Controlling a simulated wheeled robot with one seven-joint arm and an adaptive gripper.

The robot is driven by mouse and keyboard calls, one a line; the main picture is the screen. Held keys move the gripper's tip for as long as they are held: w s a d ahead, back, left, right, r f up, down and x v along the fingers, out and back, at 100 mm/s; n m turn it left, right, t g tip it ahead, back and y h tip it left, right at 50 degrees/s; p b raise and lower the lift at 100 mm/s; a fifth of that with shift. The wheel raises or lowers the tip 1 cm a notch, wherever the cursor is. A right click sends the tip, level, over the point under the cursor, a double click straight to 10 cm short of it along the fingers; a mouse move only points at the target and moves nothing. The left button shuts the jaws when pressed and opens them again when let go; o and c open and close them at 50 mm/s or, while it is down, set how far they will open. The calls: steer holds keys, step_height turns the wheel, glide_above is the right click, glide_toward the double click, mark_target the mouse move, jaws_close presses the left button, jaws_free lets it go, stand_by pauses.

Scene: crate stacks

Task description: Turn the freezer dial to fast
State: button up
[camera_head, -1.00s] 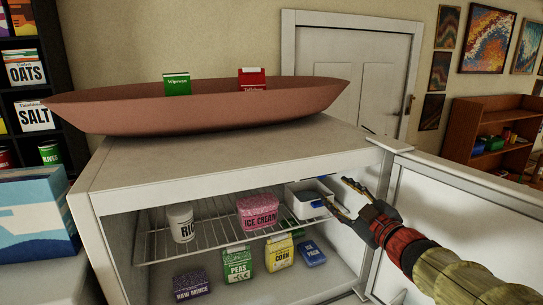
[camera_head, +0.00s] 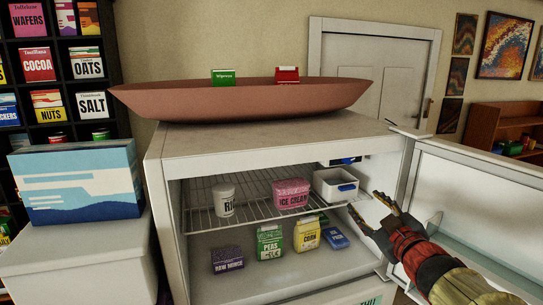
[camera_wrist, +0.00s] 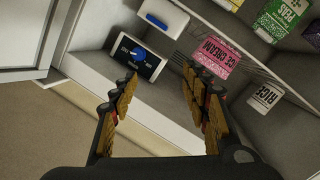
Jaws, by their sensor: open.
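The freezer dial is a blue knob (camera_wrist: 138,53) on a black panel (camera_wrist: 146,64) in the wrist view. Its setting is too small to read. In the head view the dark panel (camera_head: 343,161) shows partly under the freezer's ceiling at the upper right of the opening. The open freezer (camera_head: 270,146) fills the middle of that view. My gripper (camera_head: 366,203) is open and empty, in front of the opening's right side, below the panel in the picture. In the wrist view its fingers (camera_wrist: 158,80) stand apart, the dial showing beyond them with a gap.
A white bin (camera_head: 334,196) with a blue handle, an ice cream tub (camera_head: 291,194) and a rice tub (camera_head: 224,201) sit on the wire rack. Several packages lie below. The open door (camera_head: 465,205) stands at right. A brown bowl (camera_head: 300,97) rests on top.

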steer(key=s+d+f+m+g+h+b, duration=0.35)
steer(key=s+f+b, duration=0.25)
steer(key=f, duration=0.3)
steer(key=s+a+f+m+g+y+b, duration=0.1)
steer(key=s+a+f+g+b, duration=0.3)
steer(key=s+f, duration=0.8)
steer(key=s+a+f+m+g+b, duration=0.4)
steer(key=s+f+b, duration=0.1)
steer(key=s+f, duration=0.7)
steer(key=shift+s+a+f+y, duration=0.15)
steer(key=shift+s+a+y, duration=0.2)
steer(key=shift+s, duration=0.55)
steer(key=shift+c, duration=0.4)
